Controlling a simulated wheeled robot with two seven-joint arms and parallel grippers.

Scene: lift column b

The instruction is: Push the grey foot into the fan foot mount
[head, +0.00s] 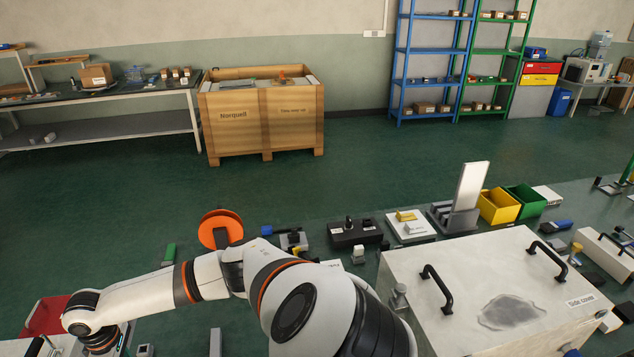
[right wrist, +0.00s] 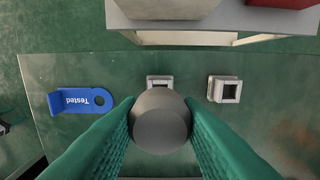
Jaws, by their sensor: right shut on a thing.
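In the right wrist view my right gripper (right wrist: 158,106) has green ridged fingers, shut on a round grey foot (right wrist: 160,132) between them. The foot's blunt round face is towards the camera. Just beyond it, a small light-grey square piece with an opening (right wrist: 151,81) is partly hidden by the foot. A similar square piece (right wrist: 213,89) stands to its right. These look like foot mounts, but I cannot tell which is the fan's. The foot appears apart from both. My left gripper does not show.
A blue tag marked "Tested" (right wrist: 68,101) lies left of the foot in the wrist view. A grey-white structure (right wrist: 165,22) spans the top. In the head view, a side cover box with black handles (head: 452,307) and yellow (head: 499,206) and green (head: 524,201) bins stand right.

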